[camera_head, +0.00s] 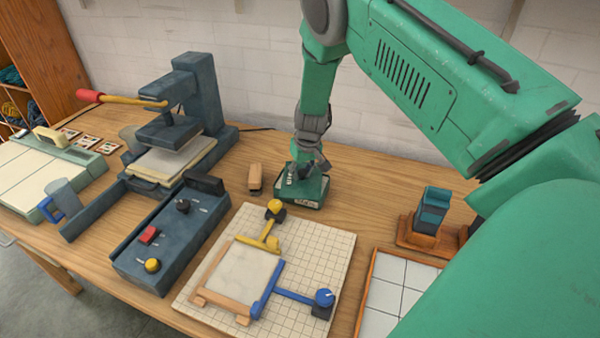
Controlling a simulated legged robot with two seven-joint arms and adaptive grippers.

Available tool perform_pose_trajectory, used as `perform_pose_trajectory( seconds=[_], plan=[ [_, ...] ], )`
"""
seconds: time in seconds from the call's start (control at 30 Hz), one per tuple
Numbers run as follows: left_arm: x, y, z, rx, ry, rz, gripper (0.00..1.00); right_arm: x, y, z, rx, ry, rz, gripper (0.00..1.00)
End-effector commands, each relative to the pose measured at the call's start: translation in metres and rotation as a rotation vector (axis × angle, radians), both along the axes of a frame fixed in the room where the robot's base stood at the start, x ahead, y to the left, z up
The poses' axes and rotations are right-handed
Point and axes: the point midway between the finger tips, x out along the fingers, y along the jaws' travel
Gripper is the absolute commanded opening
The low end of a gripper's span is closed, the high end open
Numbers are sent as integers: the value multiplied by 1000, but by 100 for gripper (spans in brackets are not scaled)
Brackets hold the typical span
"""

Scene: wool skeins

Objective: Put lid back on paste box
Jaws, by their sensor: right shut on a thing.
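The paste box (314,203) is a low dark green box on the wooden table, right of centre and towards the wall. My right gripper (304,174) comes down on it from above and is shut at its top, on what seems to be the lid (287,183). The lid shows pale markings and lies on or very close over the box; I cannot tell whether it is fully seated. The fingertips are small and partly hide the top. My left gripper is not in view.
A small wooden block (255,178) stands left of the box. A gridded board (334,246) with clamps lies in front. A dark press (190,110) and a control panel (168,246) are at left. A teal device (432,210) and a tiled tray (367,306) are at right.

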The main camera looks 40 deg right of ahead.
Motion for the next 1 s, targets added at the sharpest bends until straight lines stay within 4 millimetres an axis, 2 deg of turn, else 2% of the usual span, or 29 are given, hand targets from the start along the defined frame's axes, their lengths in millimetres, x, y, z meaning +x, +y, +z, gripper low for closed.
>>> perform_pose_trajectory(
  seconds=[0.97,1.0],
  plan=[
    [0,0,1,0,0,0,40,0,1,0,0,-1,0,0],
    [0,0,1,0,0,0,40,0,1,0,0,-1,0,29]
  ],
)
